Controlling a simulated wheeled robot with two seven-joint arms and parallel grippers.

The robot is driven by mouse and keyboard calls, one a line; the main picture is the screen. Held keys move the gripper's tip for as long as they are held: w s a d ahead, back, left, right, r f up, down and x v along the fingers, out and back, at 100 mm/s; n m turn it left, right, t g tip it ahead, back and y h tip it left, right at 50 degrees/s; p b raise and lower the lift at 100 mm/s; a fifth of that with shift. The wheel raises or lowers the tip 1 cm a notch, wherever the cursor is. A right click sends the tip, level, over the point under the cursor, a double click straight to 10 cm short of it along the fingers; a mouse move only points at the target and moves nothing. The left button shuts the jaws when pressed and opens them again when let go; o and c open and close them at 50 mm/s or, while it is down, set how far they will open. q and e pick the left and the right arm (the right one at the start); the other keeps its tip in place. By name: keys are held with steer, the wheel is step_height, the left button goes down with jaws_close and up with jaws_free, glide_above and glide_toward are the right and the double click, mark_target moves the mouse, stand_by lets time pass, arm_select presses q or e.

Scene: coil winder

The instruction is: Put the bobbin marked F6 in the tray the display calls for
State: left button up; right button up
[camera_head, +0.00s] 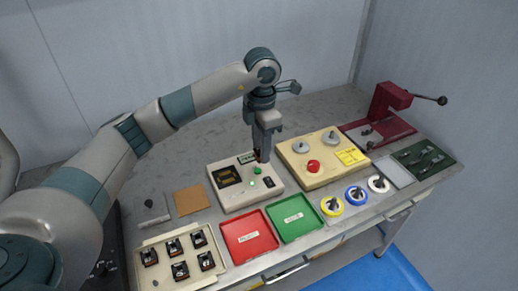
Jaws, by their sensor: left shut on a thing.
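My left gripper (263,153) points down above the back right of the cream test unit (238,203). It is shut on a small dark thing with a reddish edge, probably a bobbin; the fingers hide most of it and no mark can be read. The unit carries a dark display (228,175) with orange segments and a small greenish display (247,158), both too small to read. The red tray (233,228) and the green tray (290,207) lie in front of the unit, each with only a white label visible inside. My right gripper is out of view.
A cream rack (160,284) at front left holds several dark bobbins. An orange-brown pad (190,200) lies behind it. Right of the unit stand a cream box with a red knob (313,166), several wire spools (356,194) and a red hand-cranked machine (388,103).

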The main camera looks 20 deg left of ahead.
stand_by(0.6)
arm_select(q)
steer(key=s+m, duration=0.1)
steer(key=m, duration=0.1)
steer(key=d+m, duration=0.1)
steer(key=shift+s+m, duration=0.35)
steer(key=shift+m, duration=0.05)
steer(key=s+d+m, duration=0.3)
steer(key=s+m, duration=1)
steer(key=m, duration=1.1)
steer(key=shift+s+d+f, duration=0.3)
steer(key=shift+d, duration=0.05)
